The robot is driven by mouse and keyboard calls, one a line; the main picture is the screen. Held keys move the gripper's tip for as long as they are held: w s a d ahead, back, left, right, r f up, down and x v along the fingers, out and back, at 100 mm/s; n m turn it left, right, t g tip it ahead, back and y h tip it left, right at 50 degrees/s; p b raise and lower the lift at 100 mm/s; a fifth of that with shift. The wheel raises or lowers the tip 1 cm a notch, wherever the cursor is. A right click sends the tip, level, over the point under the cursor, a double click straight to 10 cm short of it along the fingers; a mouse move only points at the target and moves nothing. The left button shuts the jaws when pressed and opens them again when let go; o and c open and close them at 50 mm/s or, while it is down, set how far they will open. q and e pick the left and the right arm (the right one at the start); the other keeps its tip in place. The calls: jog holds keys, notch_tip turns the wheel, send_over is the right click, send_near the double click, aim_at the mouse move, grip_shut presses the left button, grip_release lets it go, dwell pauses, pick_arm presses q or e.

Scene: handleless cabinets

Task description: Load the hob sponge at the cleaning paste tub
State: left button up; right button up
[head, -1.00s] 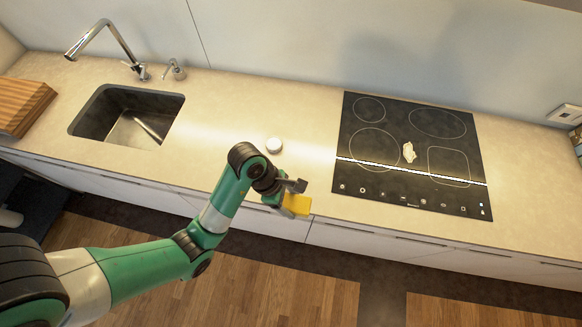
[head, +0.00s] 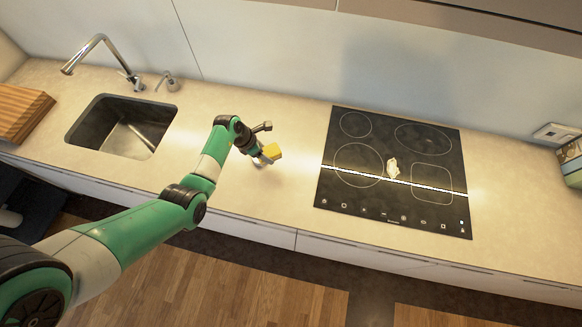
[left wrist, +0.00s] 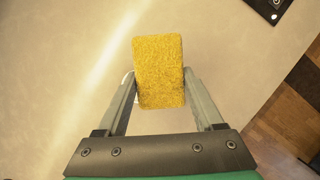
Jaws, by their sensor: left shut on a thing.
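My left gripper (head: 264,156) is shut on a yellow sponge (head: 273,152) above the counter, left of the hob. In the left wrist view the sponge (left wrist: 158,72) stands out between the two fingers of the gripper (left wrist: 160,88). The cleaning paste tub is mostly hidden behind the sponge and gripper; a small pale edge of it (left wrist: 127,78) shows by the left finger. I cannot tell whether the sponge touches it. The black hob (head: 345,205) carries a pale blob (head: 392,168) near its middle. My right gripper is out of view.
The sink (head: 90,125) with its tap (head: 100,45) and a soap dispenser (head: 167,80) lie to the left. A wooden board (head: 22,115) is at the far left. The counter (head: 285,190) between sink and hob is clear around the gripper. A wall cabinet hangs above the hob.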

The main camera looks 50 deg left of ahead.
pick_arm(q)
jog(key=s+a+r+n, duration=0.1)
jog(key=s+a+r, duration=0.1)
jog(key=a, duration=0.3)
jog(key=f+b, duration=0.6)
jog(key=shift+w+d+b, duration=0.2)
jog(key=shift+b, duration=0.15)
jog(key=shift+f+b, duration=0.3)
jog(key=shift+f, duration=0.1)
dwell(0.8)
jog(key=shift+f, duration=0.15)
dwell(1.3)
notch_tip(320, 180, up, 7)
jog(key=p, duration=0.8)
